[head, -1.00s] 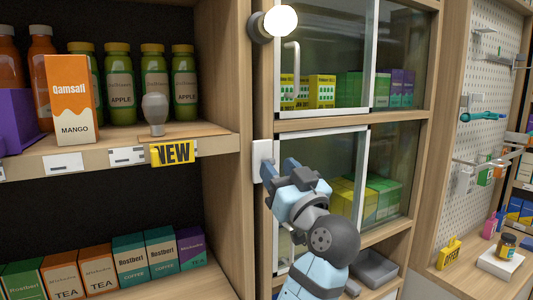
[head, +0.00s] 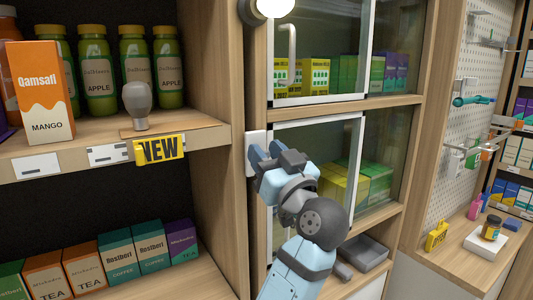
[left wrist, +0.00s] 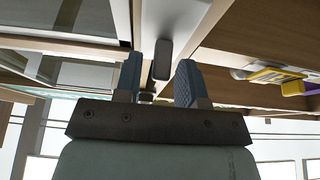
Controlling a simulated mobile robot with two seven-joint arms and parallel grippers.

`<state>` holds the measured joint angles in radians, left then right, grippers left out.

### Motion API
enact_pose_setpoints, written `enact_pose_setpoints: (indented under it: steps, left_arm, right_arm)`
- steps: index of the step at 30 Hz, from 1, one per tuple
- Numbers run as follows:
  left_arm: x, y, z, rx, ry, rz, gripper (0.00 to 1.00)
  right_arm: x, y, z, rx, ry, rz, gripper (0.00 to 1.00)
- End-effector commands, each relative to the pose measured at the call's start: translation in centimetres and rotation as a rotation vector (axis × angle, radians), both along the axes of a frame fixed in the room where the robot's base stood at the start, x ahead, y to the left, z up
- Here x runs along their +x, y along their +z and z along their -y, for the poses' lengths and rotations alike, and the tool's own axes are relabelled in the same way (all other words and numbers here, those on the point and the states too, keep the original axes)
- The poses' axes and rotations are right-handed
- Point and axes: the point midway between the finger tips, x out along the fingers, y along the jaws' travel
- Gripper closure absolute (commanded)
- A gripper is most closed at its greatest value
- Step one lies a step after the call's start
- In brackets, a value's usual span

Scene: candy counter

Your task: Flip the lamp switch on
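The wall lamp (head: 272,5), a round globe, glows white at the top of the head view, partly cut off. Below it, a white switch plate (head: 254,138) sits on the wooden post, its lower part hidden by my left gripper (head: 265,156). In the left wrist view, the plate's grey rocker (left wrist: 162,60) shows just ahead of the two blue fingers. My left gripper (left wrist: 158,80) is open and empty, its fingers spread to either side below the rocker. I cannot tell whether they touch the plate. My right gripper is not in view.
A shelf (head: 75,160) with a mango carton (head: 45,92), green bottles and a grey bulb (head: 137,104) stands left of the post. A yellow NEW tag (head: 160,149) hangs on its edge. A glass-door cabinet (head: 318,100) is right of the post. A grey tray (head: 365,253) lies lower right.

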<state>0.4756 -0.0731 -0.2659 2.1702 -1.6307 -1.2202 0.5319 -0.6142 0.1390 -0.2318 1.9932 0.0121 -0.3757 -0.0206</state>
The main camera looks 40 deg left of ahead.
Motion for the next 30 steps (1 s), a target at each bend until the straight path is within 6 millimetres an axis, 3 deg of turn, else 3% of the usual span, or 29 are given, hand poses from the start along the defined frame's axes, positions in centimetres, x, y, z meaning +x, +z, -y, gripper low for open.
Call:
enact_pose_setpoints:
  steps: [1,4,5,19,30]
  left_arm:
    - [0.0,0.0,0.0,0.0,0.0,0.0,0.76]
    - [0.0,0.0,0.0,0.0,0.0,0.0,0.99]
    - [0.0,0.0,0.0,0.0,0.0,0.0,1.0]
    - [0.0,0.4,-0.1,-0.123,-0.001,-0.045,1.0]
    - [0.1,0.6,-0.2,-0.14,0.0,-0.058,1.0]
  right_arm:
    - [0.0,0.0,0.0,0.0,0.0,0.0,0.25]
    - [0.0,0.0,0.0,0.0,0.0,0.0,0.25]
    - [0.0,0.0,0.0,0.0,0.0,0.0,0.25]
    - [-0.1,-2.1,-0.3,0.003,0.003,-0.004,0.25]
    - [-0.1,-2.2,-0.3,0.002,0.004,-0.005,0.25]
